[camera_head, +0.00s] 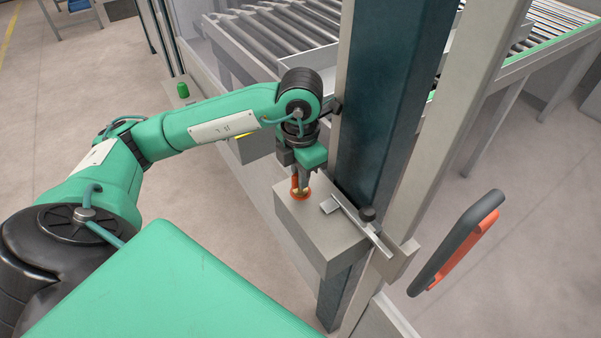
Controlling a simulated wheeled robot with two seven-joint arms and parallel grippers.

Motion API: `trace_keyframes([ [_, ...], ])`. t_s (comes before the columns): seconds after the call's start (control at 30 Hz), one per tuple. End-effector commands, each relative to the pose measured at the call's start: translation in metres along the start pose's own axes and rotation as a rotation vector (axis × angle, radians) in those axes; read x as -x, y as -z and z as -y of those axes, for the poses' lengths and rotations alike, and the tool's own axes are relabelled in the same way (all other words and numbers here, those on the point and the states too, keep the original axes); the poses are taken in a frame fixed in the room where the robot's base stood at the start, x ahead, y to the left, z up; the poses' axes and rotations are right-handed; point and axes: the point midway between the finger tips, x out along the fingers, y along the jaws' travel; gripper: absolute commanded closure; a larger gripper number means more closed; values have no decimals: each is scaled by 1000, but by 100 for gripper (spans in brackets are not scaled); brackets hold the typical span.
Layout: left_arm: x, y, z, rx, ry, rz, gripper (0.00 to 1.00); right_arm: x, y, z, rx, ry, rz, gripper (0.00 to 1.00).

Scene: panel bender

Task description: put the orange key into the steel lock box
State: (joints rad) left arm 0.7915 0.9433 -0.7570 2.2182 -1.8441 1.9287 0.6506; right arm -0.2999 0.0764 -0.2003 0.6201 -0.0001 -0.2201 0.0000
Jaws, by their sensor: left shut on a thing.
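The steel lock box (325,230) is a grey block fixed to the dark post. The orange key (294,185) stands upright at the left part of the box's top, with an orange ring around its foot. My left gripper (302,184) points down over the box top and is shut on the orange key. The fingers hide part of the key, and I cannot tell how deep its lower end sits in the box. My right gripper is not in view.
A flat steel latch bar with a black knob (367,214) lies across the box's right side. The dark post (385,95) rises right behind the gripper. A grey and orange handle (457,243) is at the right. Roller conveyors (275,40) are behind.

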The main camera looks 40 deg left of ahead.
Motion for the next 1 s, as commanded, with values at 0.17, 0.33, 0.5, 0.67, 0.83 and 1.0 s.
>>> trace_keyframes([
  [0.17,0,0,0,0,0,0,100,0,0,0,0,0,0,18],
  [0.33,0,0,0,0,0,0,70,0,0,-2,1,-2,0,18],
  [0.5,0,0,0,0,0,0,64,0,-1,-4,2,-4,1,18],
  [0.67,0,0,0,0,0,0,64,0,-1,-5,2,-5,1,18],
  [0.83,12,-1,0,1,0,4,64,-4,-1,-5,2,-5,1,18],
  [1.0,38,-1,0,-1,-2,4,64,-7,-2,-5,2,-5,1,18],
])
